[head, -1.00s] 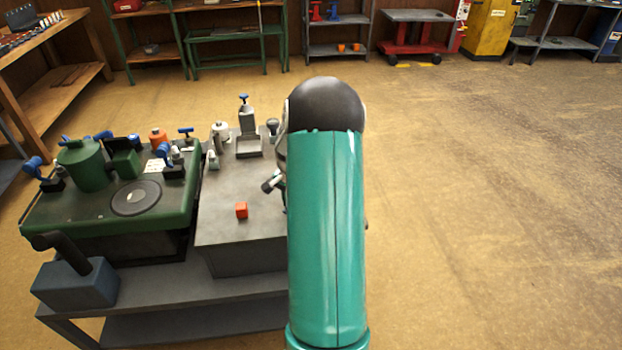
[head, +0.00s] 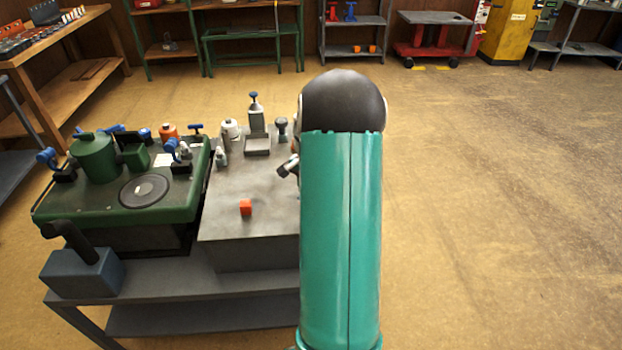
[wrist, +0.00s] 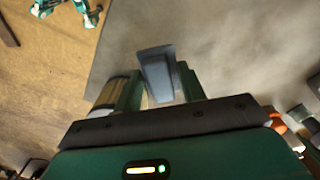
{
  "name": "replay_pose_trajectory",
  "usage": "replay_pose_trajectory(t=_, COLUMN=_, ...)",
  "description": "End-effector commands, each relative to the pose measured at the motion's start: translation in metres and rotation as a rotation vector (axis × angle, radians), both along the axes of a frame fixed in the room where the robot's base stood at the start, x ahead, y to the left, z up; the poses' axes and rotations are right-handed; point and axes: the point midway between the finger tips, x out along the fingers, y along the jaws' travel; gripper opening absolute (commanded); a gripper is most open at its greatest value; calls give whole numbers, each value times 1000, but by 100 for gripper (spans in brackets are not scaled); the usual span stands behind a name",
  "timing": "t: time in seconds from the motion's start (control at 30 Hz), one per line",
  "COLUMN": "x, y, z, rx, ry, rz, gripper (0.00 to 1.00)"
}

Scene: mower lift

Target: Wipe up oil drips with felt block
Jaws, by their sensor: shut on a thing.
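My gripper (wrist: 159,90) is shut on a blue-grey block (wrist: 157,66), which I take to be the felt block, held between its two green fingers. In the wrist view the block is over a plain grey surface; I cannot tell whether it touches it. In the head view my teal arm hides most of the gripper, and only a small dark end part (head: 288,166) shows beside it, over the right side of the grey bench top (head: 225,190). I cannot make out any oil drips for certain.
The green mower deck (head: 95,205) with blue clamps is at left, behind a blue-grey box (head: 82,272). Open floor lies right of my arm.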

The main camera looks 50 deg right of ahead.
Motion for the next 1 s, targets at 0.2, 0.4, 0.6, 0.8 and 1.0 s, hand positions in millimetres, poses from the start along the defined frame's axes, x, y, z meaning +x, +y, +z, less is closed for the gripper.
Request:
replay_pose_trajectory(t=0.2, x=1, y=1, z=20, rx=-1, ry=-1, rz=4, gripper=22)
replay_pose_trajectory(t=0.4, x=0, y=2, z=31, rx=0, ry=0, rz=5, gripper=22)
replay_pose_trajectory(t=0.6, x=-1, y=2, z=32, rx=1, ry=0, rz=5, gripper=22)
replay_pose_trajectory(t=0.8, x=-1, y=2, z=32, rx=1, ry=0, rz=5, gripper=22)
replay_pose_trajectory(t=1.0, x=0, y=2, z=34, rx=0, ry=0, rz=5, gripper=22)
